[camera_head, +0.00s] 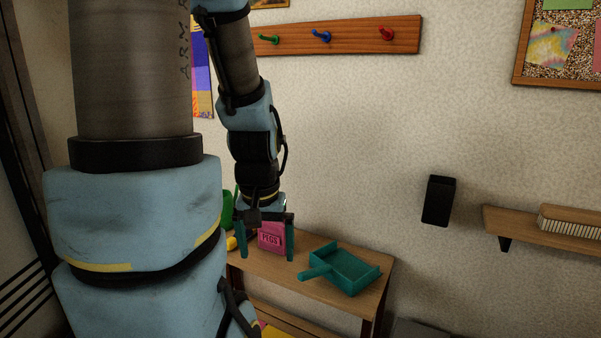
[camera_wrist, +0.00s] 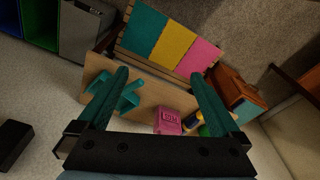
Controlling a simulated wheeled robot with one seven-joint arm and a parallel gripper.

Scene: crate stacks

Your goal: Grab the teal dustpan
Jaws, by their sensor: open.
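The teal dustpan (camera_head: 345,268) lies on the right part of a small wooden table (camera_head: 376,298), its handle pointing left toward my gripper. My gripper (camera_head: 267,257) hangs with its fingers pointing down, left of the dustpan, open and empty. In the head view its fingers show on either side of a pink box; I cannot tell how high they are above the tabletop. In the wrist view my open fingers (camera_wrist: 158,76) span the tabletop, and the dustpan (camera_wrist: 130,97) is at the left, partly hidden behind the left finger.
The pink box (camera_head: 270,238) marked "PEGS" stands left of the dustpan, with green and yellow items (camera_head: 231,243) beyond it. Below the tabletop is a slatted shelf with teal, yellow and pink panels (camera_wrist: 174,44). A wall shelf (camera_head: 520,225) holds a brush.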

